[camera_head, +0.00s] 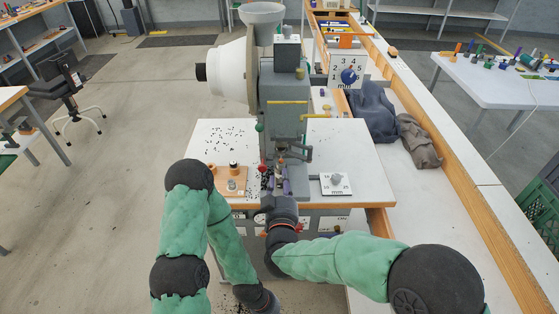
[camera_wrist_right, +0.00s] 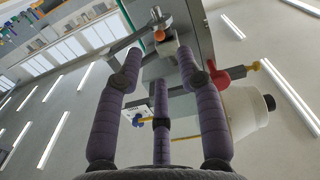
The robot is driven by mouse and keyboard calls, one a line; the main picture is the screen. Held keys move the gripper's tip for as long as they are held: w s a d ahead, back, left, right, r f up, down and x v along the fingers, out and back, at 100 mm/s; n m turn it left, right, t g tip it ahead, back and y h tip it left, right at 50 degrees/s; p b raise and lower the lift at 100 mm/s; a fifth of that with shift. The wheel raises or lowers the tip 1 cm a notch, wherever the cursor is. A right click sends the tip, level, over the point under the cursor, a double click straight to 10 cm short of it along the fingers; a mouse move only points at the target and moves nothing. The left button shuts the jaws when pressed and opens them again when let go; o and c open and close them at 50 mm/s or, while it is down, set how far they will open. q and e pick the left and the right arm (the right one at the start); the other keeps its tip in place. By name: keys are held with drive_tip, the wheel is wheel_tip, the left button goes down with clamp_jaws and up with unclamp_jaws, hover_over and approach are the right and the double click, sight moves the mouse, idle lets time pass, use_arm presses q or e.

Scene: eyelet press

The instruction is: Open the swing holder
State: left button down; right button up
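The eyelet press (camera_head: 284,110) stands on a white worktable, with a grey column and a white round housing on its left. My right gripper (camera_head: 277,184) is in front of the press's lower working area. In the right wrist view its purple fingers (camera_wrist_right: 160,68) are spread apart with nothing between them. Beyond the fingertips, a grey metal arm with a round end (camera_wrist_right: 158,16) and an orange tip (camera_wrist_right: 160,36) show; this may be the swing holder, but I cannot tell whether it is open.
A red knob (camera_head: 263,168) sits just left of my right fingers; it also shows in the wrist view (camera_wrist_right: 215,76). A green bar (camera_head: 305,152) juts from the press's right.

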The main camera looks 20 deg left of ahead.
sight(281, 162)
drive_tip(key=b+x, duration=0.1)
drive_tip(key=x, duration=0.7)
drive_tip(key=shift+w+a+f, duration=0.1)
drive_tip(key=shift+w+f, duration=0.05)
drive_tip(key=shift+w, duration=0.2)
clamp_jaws()
